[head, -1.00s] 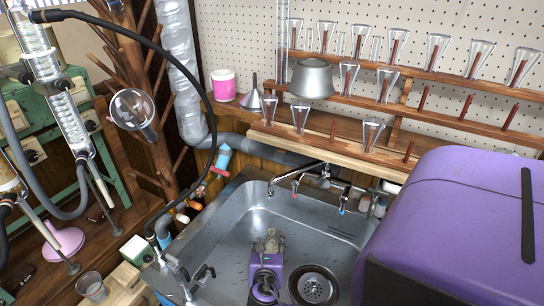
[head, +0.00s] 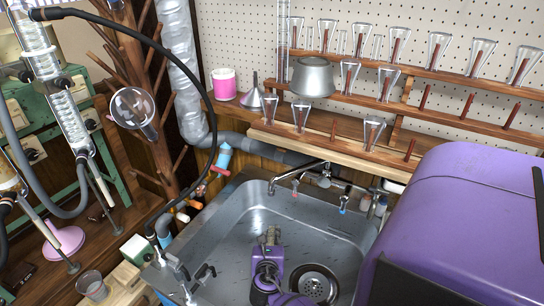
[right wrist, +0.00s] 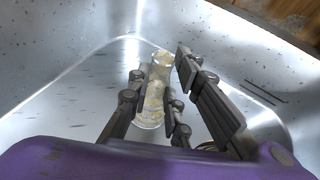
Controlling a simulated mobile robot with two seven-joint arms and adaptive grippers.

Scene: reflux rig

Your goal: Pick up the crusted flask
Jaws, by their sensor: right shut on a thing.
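The crusted flask (right wrist: 152,105) is clear glass with a yellowish-brown crust. In the right wrist view it is down in the steel sink, between the fingers of my right gripper (right wrist: 160,72). The fingers are shut on it, one on each side. In the head view my right gripper (head: 269,250) is low in the sink, left of the drain, and the flask (head: 271,234) shows only as a small pale shape at its fingertips. I cannot tell whether the flask touches the sink floor. My left gripper is not in view.
The sink (head: 225,240) has taps (head: 300,180) along its back edge and a round drain (head: 316,285). Wooden racks with clean flasks (head: 375,132) on pegs rise behind. Glass condensers (head: 66,115) and a black hose (head: 180,50) stand left.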

